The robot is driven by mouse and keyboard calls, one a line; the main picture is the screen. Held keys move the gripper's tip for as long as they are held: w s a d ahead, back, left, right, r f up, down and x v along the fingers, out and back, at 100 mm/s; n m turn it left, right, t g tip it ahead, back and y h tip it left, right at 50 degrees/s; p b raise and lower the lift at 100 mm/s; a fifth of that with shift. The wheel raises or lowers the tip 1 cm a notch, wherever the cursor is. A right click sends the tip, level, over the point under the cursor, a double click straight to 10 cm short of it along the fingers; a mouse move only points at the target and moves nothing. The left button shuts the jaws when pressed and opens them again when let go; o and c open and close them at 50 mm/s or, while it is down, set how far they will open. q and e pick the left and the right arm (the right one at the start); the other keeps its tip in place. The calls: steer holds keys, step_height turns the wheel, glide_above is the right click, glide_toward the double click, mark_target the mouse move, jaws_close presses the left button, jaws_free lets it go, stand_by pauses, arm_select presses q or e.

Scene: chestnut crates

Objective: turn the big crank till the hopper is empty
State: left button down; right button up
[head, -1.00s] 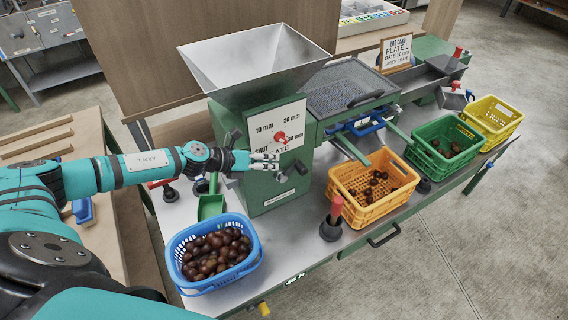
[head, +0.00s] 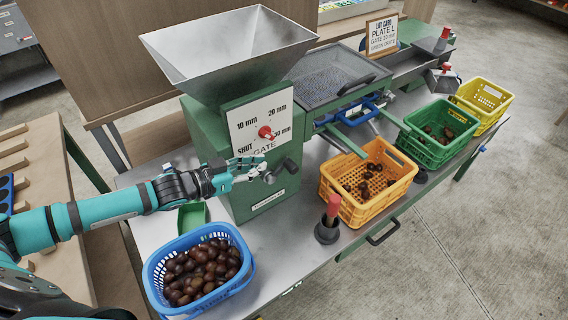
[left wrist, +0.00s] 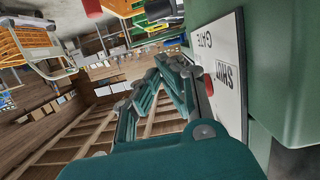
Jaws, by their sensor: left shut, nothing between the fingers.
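The steel hopper (head: 228,58) tops the green machine in the head view. Its upper inner walls look bare; its bottom is hidden. A dark grey crank (head: 290,165) sits low on the machine's front, below the white gate plate (head: 258,118) with its red pointer knob (head: 266,132). My left gripper (head: 262,166) is shut and empty, its fingertips just left of the crank and over the plate's lower edge. I cannot tell whether they touch the crank. The left wrist view shows the fingers (left wrist: 170,65) beside the gate plate (left wrist: 228,75). My right gripper is out of view.
A blue basket of chestnuts (head: 241,286) stands at the front left, below my left arm. Orange (head: 350,215), green (head: 432,158) and yellow (head: 497,118) crates line the right side. A red-handled post (head: 331,215) stands between the blue basket and orange crate.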

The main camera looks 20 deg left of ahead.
arm_select(q)
steer(key=w+d+f, duration=0.5)
steer(key=w, duration=0.1)
steer(key=shift+w+d+p, duration=0.2)
steer(key=shift+w+p, duration=0.1)
steer(key=shift+p, duration=0.05)
